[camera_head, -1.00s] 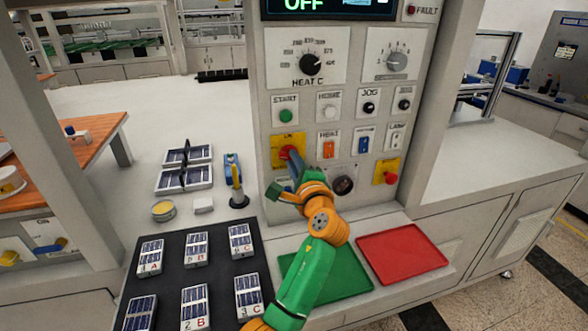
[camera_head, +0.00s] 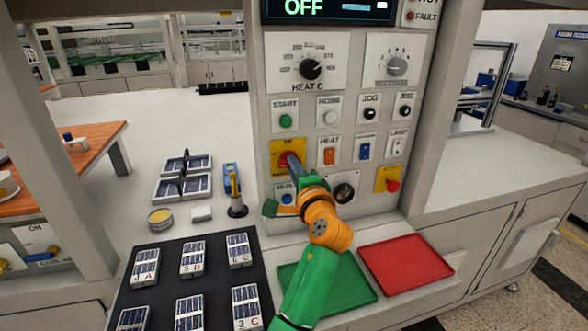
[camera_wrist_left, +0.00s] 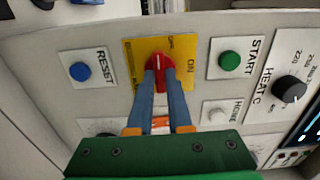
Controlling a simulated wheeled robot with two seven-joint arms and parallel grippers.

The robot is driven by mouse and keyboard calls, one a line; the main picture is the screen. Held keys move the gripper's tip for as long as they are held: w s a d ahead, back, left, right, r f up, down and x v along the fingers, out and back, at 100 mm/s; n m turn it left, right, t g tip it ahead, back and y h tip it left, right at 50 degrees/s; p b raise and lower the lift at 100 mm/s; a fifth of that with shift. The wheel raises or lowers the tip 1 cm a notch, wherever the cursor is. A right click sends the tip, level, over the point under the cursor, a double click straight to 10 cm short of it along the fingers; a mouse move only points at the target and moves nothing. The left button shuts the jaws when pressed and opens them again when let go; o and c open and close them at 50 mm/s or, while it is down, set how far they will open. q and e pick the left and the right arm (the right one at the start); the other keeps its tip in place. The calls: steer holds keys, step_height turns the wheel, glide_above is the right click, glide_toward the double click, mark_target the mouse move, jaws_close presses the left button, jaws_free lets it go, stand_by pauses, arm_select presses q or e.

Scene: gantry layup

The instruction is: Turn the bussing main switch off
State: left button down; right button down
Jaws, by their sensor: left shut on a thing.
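The main switch is a red rotary knob on a yellow plate (camera_head: 275,146) on the panel's left side. In the left wrist view the red knob (camera_wrist_left: 158,62) sits between my blue fingertips, its white mark pointing to the picture's top, near small lettering that looks like OFF. ON stands at the plate's right there. My left gripper (camera_head: 289,160) is shut on the knob, and it also shows in the left wrist view (camera_wrist_left: 160,82). In the head view the fingers partly cover the knob. The display (camera_head: 328,9) reads OFF. My right gripper is out of view.
The green START button (camera_head: 286,121) is above the switch and the blue reset button (camera_head: 287,199) below it. A red button on yellow (camera_head: 392,184) is at right. A green tray (camera_head: 355,284) and a red tray (camera_head: 405,264) lie below.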

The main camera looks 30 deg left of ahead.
arm_select(q)
steer(key=c, duration=0.8)
jaws_free()
steer(key=shift+c, duration=0.2)
steer(key=shift+s+d, duration=0.1)
steer(key=b+v, duration=0.2)
steer(key=v, duration=0.5)
steer(key=shift+b, duration=0.3)
steer(key=shift+f, duration=0.1)
